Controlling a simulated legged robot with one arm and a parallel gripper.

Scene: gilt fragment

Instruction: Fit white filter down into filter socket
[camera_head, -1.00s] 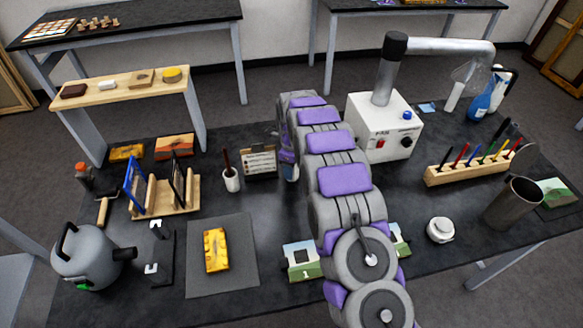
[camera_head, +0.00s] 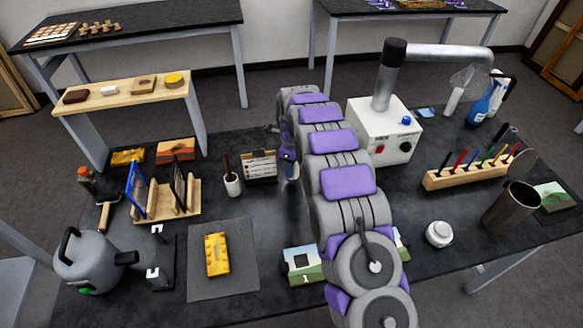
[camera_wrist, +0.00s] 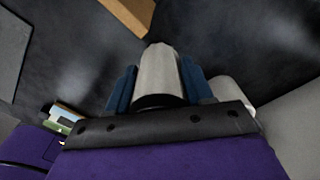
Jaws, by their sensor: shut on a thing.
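The white filter (camera_wrist: 158,72) is a pale cylinder held between the blue fingers of my gripper (camera_wrist: 160,78) in the wrist view. Its near end shows a dark rim. In the head view my gripper (camera_head: 288,160) is mostly hidden behind my arm, just above the black table and left of the white machine (camera_head: 378,132). A small pale part at the fingers (camera_head: 291,171) looks like the filter. I cannot pick out the filter socket in either view; my arm covers part of the machine's left side and the table beside it.
A card holder (camera_head: 259,166) and a white cup (camera_head: 232,184) stand close left of my gripper. A wooden marker rack (camera_head: 467,176), a metal cup (camera_head: 511,205) and a white jar (camera_head: 439,233) stand to the right. A grey mat (camera_head: 240,270) lies front left.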

